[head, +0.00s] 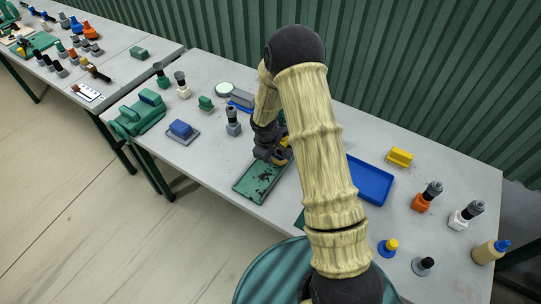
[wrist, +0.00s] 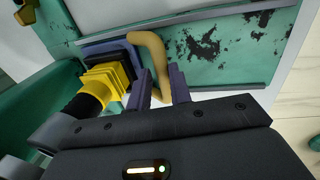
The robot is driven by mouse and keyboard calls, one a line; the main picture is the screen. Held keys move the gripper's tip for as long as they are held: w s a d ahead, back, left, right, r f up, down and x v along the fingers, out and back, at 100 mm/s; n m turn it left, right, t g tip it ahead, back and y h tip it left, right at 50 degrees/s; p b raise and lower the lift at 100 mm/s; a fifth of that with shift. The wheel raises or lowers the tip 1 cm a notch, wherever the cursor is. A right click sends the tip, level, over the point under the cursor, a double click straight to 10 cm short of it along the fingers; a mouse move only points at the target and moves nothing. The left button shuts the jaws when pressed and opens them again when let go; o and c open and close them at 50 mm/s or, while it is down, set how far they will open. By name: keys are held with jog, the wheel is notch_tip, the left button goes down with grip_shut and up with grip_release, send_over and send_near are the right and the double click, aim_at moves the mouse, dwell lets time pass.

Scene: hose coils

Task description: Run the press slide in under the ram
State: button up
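The green slide plate (head: 258,184), with dark scuffed patches, lies on the table left of my arm. In the wrist view the plate (wrist: 235,40) has grey rails along its edges. A tan bent handle (wrist: 150,52) comes off it beside a blue-grey square block (wrist: 128,55). In the head view my gripper (head: 272,152) is over the far end of the plate. A yellow piece with a black cylinder (wrist: 105,78) stands beside the fingers.
A blue tray (head: 372,182) and a yellow block (head: 400,157) lie right of my arm. Several bottle-like parts stand at the right end. A blue block on a grey base (head: 181,130) and a green machine (head: 138,117) are left. The table around the plate's near end is clear.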

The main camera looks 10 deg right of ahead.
jog(key=o, duration=0.3)
jog(key=shift+w+d, duration=0.2)
jog(key=shift+s+a, duration=0.1)
jog(key=shift+a, duration=0.05)
jog(key=r, duration=0.5)
jog(key=s+a+r+b, duration=0.1)
jog(key=r, duration=0.5)
jog(key=s+a+r, duration=0.1)
jog(key=r, duration=0.5)
jog(key=shift+s, duration=0.15)
jog(key=s+d+r+m, duration=0.1)
jog(key=s+m, duration=0.2)
jog(key=s, duration=0.3)
jog(key=s+d+r+m+y, duration=0.1)
jog(key=s+m, duration=0.2)
jog(key=s, duration=0.3)
jog(key=s+d+r+m+t, duration=0.1)
jog(key=s+m, duration=0.2)
jog(key=s, duration=0.2)
jog(key=shift+s+d+r+y, duration=0.1)
jog(key=shift+s+d+y, duration=0.2)
jog(key=shift+s, duration=0.1)
